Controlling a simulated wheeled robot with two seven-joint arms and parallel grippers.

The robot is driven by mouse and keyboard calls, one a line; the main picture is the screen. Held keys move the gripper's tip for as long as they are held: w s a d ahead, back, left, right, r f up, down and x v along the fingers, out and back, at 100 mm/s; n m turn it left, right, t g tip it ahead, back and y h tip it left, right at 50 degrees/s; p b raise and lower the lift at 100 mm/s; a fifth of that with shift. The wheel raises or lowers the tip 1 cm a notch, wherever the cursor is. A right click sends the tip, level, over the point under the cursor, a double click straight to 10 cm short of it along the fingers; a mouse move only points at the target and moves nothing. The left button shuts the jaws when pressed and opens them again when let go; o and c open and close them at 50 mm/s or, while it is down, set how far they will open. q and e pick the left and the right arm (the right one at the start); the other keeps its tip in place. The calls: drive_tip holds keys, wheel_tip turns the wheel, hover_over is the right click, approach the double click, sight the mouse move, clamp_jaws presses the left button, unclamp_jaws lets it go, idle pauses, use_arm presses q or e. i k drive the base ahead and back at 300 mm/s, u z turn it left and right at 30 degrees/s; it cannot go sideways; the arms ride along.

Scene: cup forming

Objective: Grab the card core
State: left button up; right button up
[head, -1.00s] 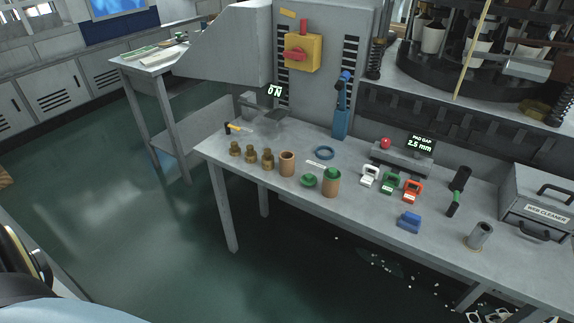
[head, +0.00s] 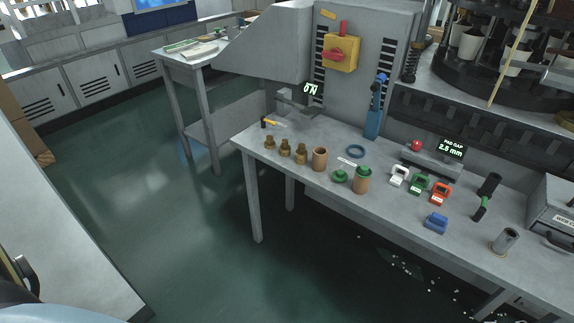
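Two brown cardboard-like cylinders stand upright on the grey workbench (head: 300,133). One is an open brown tube (head: 320,160). The other brown tube (head: 361,184) has a green plug in its top. I cannot tell for certain which of them is the card core. A loose green plug (head: 340,176) lies between them. Neither of my grippers is in view, and nothing touches the tubes.
Several brass-coloured fittings (head: 285,150) stand left of the tubes. The green floor (head: 190,250) in front is mostly clear.

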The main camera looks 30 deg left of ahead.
sight(319, 159)
drive_tip(key=z, duration=0.3)
drive_tip(key=k, duration=0.25)
drive_tip(key=u, duration=1.85)
drive_tip(key=i, duration=1.2)
drive_tip(key=z, duration=0.7)
drive_tip(key=i, duration=0.75)
drive_tip(key=z, duration=0.6)
